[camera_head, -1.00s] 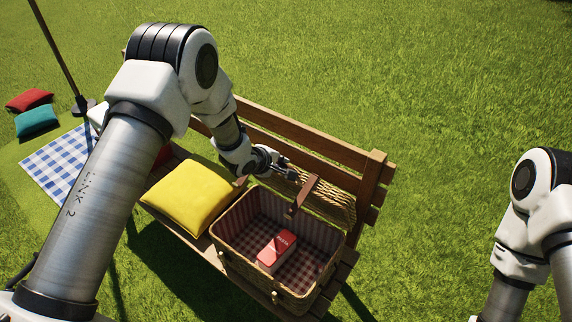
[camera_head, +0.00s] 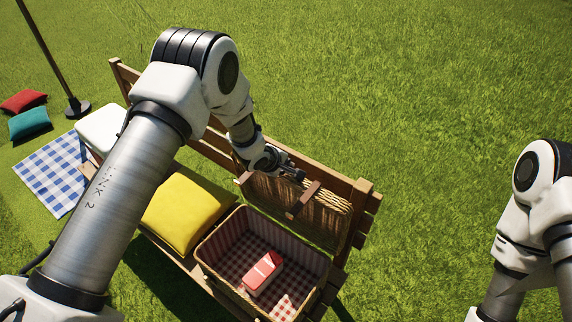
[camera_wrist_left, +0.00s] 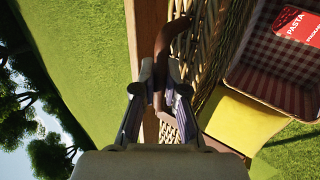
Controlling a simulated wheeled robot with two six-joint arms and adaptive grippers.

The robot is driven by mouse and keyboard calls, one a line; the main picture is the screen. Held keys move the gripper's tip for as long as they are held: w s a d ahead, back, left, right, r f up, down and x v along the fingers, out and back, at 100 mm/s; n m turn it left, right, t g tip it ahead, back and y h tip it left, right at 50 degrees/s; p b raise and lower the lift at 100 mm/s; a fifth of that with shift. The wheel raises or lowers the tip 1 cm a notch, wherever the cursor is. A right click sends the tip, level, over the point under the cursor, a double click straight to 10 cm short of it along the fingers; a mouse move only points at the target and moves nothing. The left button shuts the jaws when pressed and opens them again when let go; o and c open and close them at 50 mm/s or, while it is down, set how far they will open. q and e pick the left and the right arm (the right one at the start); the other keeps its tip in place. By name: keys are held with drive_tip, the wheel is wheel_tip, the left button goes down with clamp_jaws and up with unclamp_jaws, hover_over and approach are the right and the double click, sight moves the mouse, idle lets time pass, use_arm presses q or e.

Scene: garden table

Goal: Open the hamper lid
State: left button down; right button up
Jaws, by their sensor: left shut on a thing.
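The wicker hamper (camera_head: 207,272) stands on the bench with its inside open to view. It has a checked lining and holds a red and white box (camera_head: 263,271). The hamper lid (camera_head: 325,222) is raised at the back, leaning toward the bench backrest. My left gripper (camera_head: 296,174) is at the lid's upper edge, shut on the brown lid handle (camera_wrist_left: 178,40). In the left wrist view the fingers (camera_wrist_left: 160,95) close around this handle beside the wicker. My right gripper is out of view; only the right arm shows at the right edge.
The wooden bench's backrest (camera_head: 362,197) stands right behind the lid. A yellow cushion (camera_head: 186,210) lies left of the hamper. A white object (camera_head: 100,128) is farther left on the bench. A blue checked blanket (camera_head: 50,175) lies on the grass. Grass at the right is clear.

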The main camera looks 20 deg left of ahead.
use_arm(q)
drive_tip(key=shift+s+f, duration=0.1)
drive_tip(key=c, duration=1.2)
unclamp_jaws()
drive_tip(key=shift+r, duration=0.35)
drive_tip(key=v, duration=1.1)
drive_tip(key=shift+s, duration=0.1)
drive_tip(key=shift+r, duration=0.1)
